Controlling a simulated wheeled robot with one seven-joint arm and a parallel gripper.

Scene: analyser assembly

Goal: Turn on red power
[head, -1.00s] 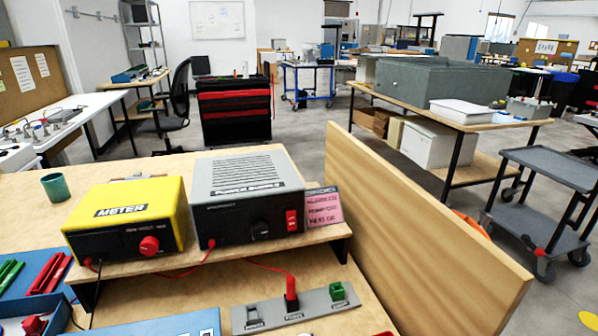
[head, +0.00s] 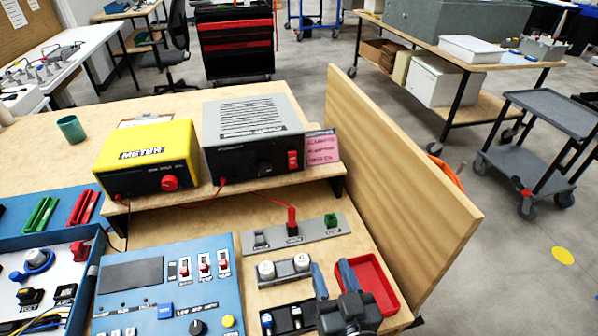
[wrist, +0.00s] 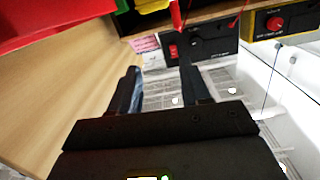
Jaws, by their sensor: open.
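The grey power supply box (head: 254,135) stands on the raised wooden shelf, with a red switch (head: 292,161) at the right of its dark front. The switch also shows in the wrist view (wrist: 173,51); its on or off position is too small to tell. A grey strip (head: 318,231) below the shelf holds a red plug (head: 292,222), a green one and a dark one. My gripper (head: 333,272) is at the lower middle, above the table beside the red tray. Its two fingers are apart and empty, clear of the switch, also in the wrist view (wrist: 160,78).
A yellow meter (head: 147,160) stands left of the power supply; a pink note (head: 323,149) is right. A red tray (head: 383,290) and a tall wooden panel (head: 400,165) bound the right side. A blue panel (head: 130,272) lies at left. Red leads cross the shelf.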

